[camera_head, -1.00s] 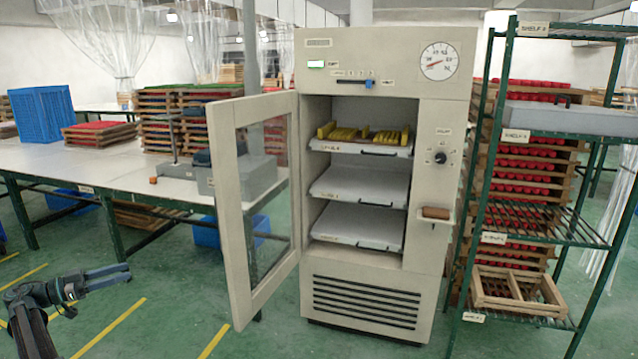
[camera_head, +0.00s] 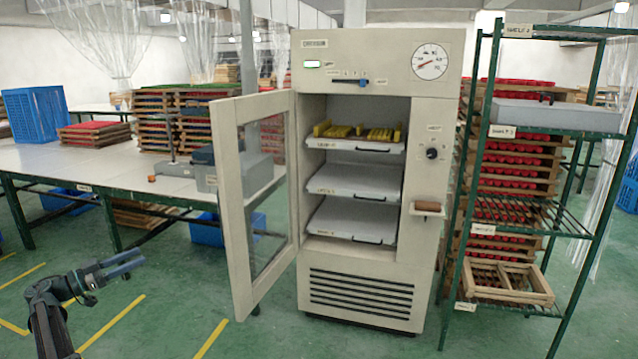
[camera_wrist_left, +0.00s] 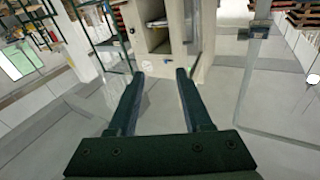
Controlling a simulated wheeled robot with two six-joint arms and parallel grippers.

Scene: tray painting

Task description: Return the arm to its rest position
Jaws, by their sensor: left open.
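My left gripper (camera_head: 124,264) is at the lower left of the head view, out in front of the long table and well left of the cabinet. It also shows in the left wrist view (camera_wrist_left: 161,75), with its two dark fingers apart and nothing between them. The arm is bent, with the fingers pointing right. My right gripper is not in any view.
A cabinet (camera_head: 437,165) stands at centre with its glazed door (camera_head: 222,190) swung open to the left. Yellow items (camera_head: 358,132) lie on its top tray. A green rack (camera_head: 487,130) stands right, a long table (camera_head: 95,165) left. Floor around my gripper is clear.

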